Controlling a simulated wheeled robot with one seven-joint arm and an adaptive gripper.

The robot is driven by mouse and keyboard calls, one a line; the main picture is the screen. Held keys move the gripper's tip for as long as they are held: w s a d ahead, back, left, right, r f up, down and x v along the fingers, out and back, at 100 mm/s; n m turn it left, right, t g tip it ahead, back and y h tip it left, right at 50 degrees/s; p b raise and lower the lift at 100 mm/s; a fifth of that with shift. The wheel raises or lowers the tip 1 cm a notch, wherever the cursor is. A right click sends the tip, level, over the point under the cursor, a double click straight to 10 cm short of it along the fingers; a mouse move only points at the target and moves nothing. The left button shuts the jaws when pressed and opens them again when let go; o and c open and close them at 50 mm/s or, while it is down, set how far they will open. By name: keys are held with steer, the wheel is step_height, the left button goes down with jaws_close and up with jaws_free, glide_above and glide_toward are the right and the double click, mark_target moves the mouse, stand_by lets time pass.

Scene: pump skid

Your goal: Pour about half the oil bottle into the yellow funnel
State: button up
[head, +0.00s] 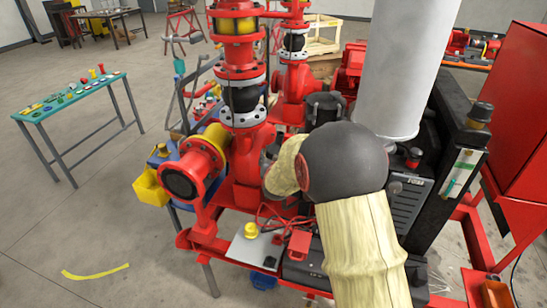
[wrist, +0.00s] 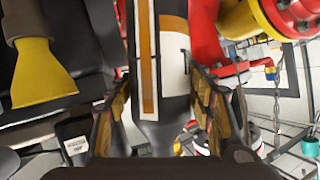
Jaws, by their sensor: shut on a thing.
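The oil bottle (wrist: 174,75) is dark, with a white label and an amber strip; its narrower shoulder points to the bottom of the wrist view. My gripper (wrist: 158,92) is shut around it, with a finger on each side. The yellow funnel (wrist: 45,72) is at the upper left of the wrist view, apart from the bottle, its wide end toward the bottom of the picture and its narrow end in a dark collar. In the head view my own arm covers the gripper, and I cannot make out the bottle or funnel there.
Red pump piping (head: 243,75) stands left of my arm, and a tall white cylinder (head: 405,65) rises behind it. A yellow bin (head: 149,189) hangs at the skid's left side. A teal-topped table (head: 72,97) is farther left, with clear floor between.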

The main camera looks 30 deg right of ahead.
steer(key=shift+d+f+b, duration=0.15)
steer(key=shift+b, duration=0.35)
steer(key=b, duration=0.1)
steer(key=s+d+m+b, duration=0.1)
steer(key=b, duration=0.1)
steer(key=shift+f+t+y, duration=0.25)
steer(key=shift+t+y, duration=0.05)
steer(key=shift+t, duration=0.1)
steer(key=shift+s+d+f+m+b, duration=0.15)
steer(key=shift+d+m+b, duration=0.2)
steer(key=shift+m, duration=0.25)
steer(key=shift+s+d+m+t+y+p, duration=0.4)
steer(key=shift+d+m+p, duration=0.15)
steer(key=shift+p, duration=0.1)
steer(key=shift+s+d+m+t+y+p, duration=0.3)
steer(key=shift+d+m+t+p, duration=0.15)
steer(key=shift+m+p, duration=0.15)
steer(key=shift+a+r+m+t, duration=0.2)
steer(key=shift+a+m+t, duration=0.05)
steer(key=shift+m, duration=0.3)
steer(key=shift+w+a+r+m+b, duration=0.15)
steer(key=shift+r+m+b, duration=0.05)
steer(key=shift+m+b, duration=0.25)
